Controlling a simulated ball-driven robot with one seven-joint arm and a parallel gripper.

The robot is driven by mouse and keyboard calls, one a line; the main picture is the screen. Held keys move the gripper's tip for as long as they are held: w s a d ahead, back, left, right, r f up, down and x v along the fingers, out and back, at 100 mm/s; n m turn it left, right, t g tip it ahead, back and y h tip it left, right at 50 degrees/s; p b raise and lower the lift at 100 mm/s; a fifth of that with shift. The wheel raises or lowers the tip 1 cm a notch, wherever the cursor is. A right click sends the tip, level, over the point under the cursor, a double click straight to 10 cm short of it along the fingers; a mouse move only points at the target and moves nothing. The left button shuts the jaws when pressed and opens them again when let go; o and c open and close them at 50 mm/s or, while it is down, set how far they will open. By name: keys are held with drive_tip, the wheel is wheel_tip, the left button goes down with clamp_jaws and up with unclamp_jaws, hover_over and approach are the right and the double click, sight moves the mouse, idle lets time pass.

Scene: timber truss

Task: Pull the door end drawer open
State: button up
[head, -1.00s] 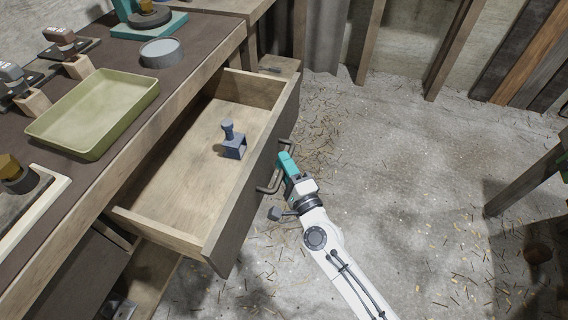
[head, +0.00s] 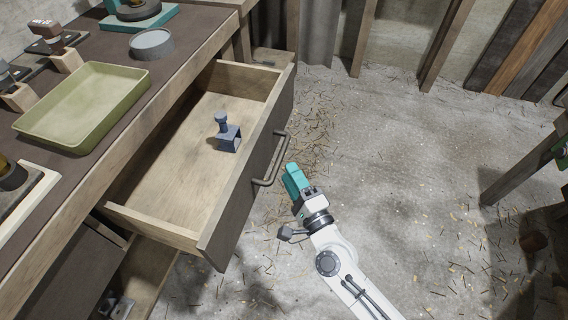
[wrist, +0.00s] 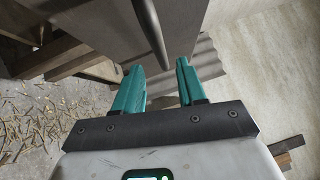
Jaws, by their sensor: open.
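The drawer (head: 150,222) stands pulled far out from under the workbench, its inside open to view. Its dark front carries a bar handle (head: 271,166). A blue-grey metal clamp-like part (head: 228,138) lies inside the drawer. My gripper (head: 293,177), with teal fingers, is just right of the handle and apart from it in the head view. In the wrist view my gripper (wrist: 160,78) has its two fingers spread with nothing between the tips. The dark handle bar (wrist: 150,25) shows beyond the fingertips there.
A green tray (head: 85,108) and a round grey dish (head: 152,44) stand on the bench top (head: 110,180). Another open drawer or compartment (head: 150,275) shows below. A timber post (head: 520,170) stands at the far right.

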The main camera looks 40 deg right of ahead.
drive_tip(key=shift+v, duration=2.15)
drive_tip(key=a+n+y+p, duration=0.1)
drive_tip(key=n+y, duration=0.1)
drive_tip(key=a+r+n+g+y, duration=0.1)
drive_tip(key=a+n+y, duration=0.1)
drive_tip(key=n, duration=0.1)
drive_tip(key=w+a+r+n+g+y+p, duration=0.1)
drive_tip(key=a+n+y, duration=0.1)
drive_tip(key=n, duration=0.1)
drive_tip(key=shift+a+r+p, duration=0.1)
drive_tip(key=shift+p, duration=0.25)
drive_tip(key=s+d+n+g+h+p, duration=0.1)
drive_tip(key=s+d+n+g+p, duration=0.2)
drive_tip(key=s+n+g, duration=0.3)
drive_tip(key=s+d+r+n+g+h+p, duration=0.1)
drive_tip(key=s+d+n+g+p, duration=0.3)
drive_tip(key=s+n+g, duration=0.3)
drive_tip(key=s+g+p, duration=0.1)
drive_tip(key=s+g, duration=0.2)
drive_tip(key=s, duration=0.3)
drive_tip(key=shift+r+h, duration=0.25)
drive_tip(key=shift+h, duration=0.15)
